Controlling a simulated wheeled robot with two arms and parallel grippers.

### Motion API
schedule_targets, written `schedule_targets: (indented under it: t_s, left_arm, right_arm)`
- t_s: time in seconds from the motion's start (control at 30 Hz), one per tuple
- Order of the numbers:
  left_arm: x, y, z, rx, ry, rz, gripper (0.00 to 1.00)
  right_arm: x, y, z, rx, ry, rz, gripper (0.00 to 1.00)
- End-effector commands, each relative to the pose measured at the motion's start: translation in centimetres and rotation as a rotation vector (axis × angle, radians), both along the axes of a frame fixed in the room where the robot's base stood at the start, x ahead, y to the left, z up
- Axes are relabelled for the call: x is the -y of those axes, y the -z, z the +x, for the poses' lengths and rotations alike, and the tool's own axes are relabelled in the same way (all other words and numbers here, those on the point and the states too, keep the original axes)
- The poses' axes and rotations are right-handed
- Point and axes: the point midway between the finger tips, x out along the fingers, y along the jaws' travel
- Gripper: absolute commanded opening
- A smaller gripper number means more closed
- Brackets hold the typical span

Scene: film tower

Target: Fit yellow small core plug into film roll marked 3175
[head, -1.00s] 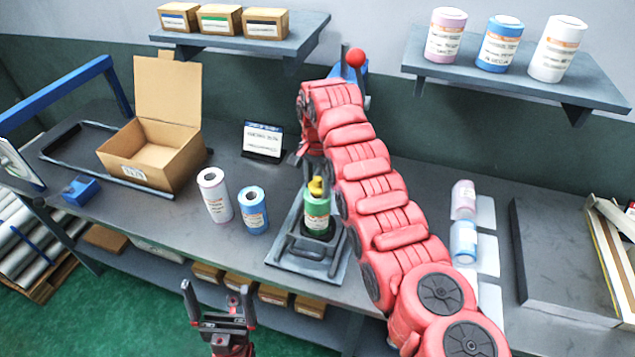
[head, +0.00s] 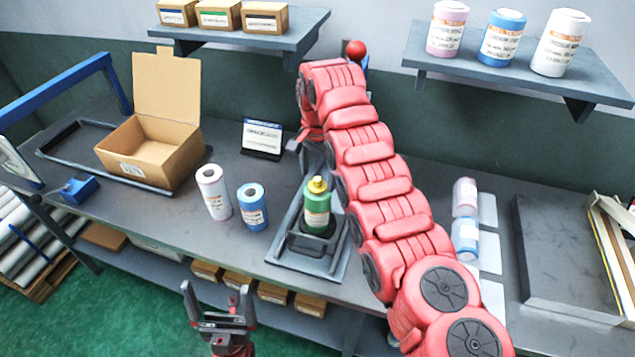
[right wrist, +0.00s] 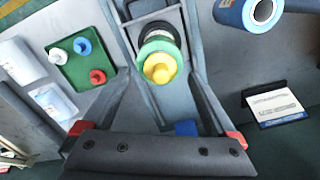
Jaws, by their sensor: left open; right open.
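A green film roll (head: 317,211) with a pale label stands upright in a dark holder on the bench; the label number is not readable. The yellow core plug (head: 317,185) sits at the roll's top centre, and in the right wrist view the plug (right wrist: 160,67) is over the green roll (right wrist: 160,42), roughly concentric. How deep it is seated cannot be told. My right gripper (right wrist: 165,88) is open, its fingers apart on either side of the plug and not touching it. My left gripper (head: 218,300) is open and empty in front of the bench.
A white roll (head: 214,190) and a blue roll (head: 252,207) stand left of the holder (head: 283,252). An open cardboard box (head: 150,160) is further left. A green tray (right wrist: 98,78) holds white, blue and red plugs. A sign (head: 262,138) stands behind.

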Motion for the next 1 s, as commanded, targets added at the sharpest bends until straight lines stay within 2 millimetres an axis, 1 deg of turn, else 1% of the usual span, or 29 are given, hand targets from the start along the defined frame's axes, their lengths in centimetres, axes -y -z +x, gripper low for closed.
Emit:
schedule_targets:
  t_s: [0.03,0.3,0.33,0.4,0.7,0.83,1.0]
  left_arm:
    - [0.0,0.5,0.0,0.0,0.0,0.0,1.0]
    - [0.0,1.2,0.0,0.0,0.0,0.0,1.0]
    - [0.0,0.5,0.0,0.0,0.0,0.0,1.0]
    - [0.0,-1.5,0.0,0.0,0.0,0.0,1.0]
    - [0.0,-7.1,0.0,0.0,0.0,0.0,1.0]
    - [0.0,-8.9,0.0,0.0,0.0,0.0,1.0]
    - [0.0,-10.1,0.0,0.0,0.0,0.0,1.0]
  right_arm:
    - [0.0,-0.5,0.1,0.004,0.0,0.0,0.92]
    - [0.0,-2.9,0.0,0.001,-0.001,-0.001,0.92]
    - [-0.1,-3.7,-0.1,0.0,-0.002,0.0,0.92]
    - [-0.1,-5.6,0.0,0.002,-0.001,0.001,0.92]
    - [0.1,-11.4,0.0,0.0,0.0,-0.001,0.92]
    - [0.1,-13.2,0.0,0.0,0.0,0.0,0.92]
    - [0.1,-14.4,0.0,0.001,0.0,-0.001,0.92]
